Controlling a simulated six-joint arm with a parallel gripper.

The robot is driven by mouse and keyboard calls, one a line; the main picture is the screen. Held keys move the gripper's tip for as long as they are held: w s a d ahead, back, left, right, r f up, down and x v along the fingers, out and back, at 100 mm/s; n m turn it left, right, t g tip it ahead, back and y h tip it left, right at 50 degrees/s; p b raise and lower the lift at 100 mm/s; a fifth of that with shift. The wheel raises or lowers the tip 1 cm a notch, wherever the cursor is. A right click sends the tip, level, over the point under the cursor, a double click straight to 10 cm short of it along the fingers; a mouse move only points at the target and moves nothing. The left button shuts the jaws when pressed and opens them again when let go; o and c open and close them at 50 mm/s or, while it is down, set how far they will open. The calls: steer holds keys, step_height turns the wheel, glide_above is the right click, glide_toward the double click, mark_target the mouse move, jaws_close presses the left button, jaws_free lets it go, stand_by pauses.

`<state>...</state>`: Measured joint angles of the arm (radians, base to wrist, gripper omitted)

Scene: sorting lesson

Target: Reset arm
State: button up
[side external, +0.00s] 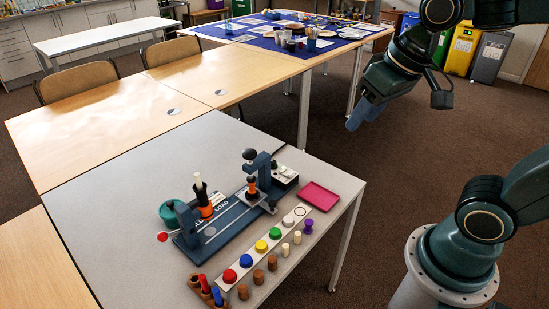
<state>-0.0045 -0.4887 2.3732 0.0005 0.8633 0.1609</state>
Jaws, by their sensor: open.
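My gripper (366,113) is at the upper right, high over the floor beyond the right edge of the grey table (95,210). It points down and to the left. It is open, and nothing shows between its fingers. It is apart from everything on the table. A dark blue fixture (215,238) lies on the table, with an upright press-like post (264,165) at its right. An orange and black piece with a pale top (203,195) stands upright on the fixture.
A white strip with coloured domes (262,246) lies in front of the fixture, beside several small pegs. A pink tray (320,196) is near the right edge. Markers (204,284) stand at the front. Wooden tables (120,113) and chairs are behind. The left of the grey table is clear.

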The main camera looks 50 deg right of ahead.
steer(key=shift+n+t, duration=0.5)
steer(key=shift+n, duration=0.4)
steer(key=shift+s, duration=2.95)
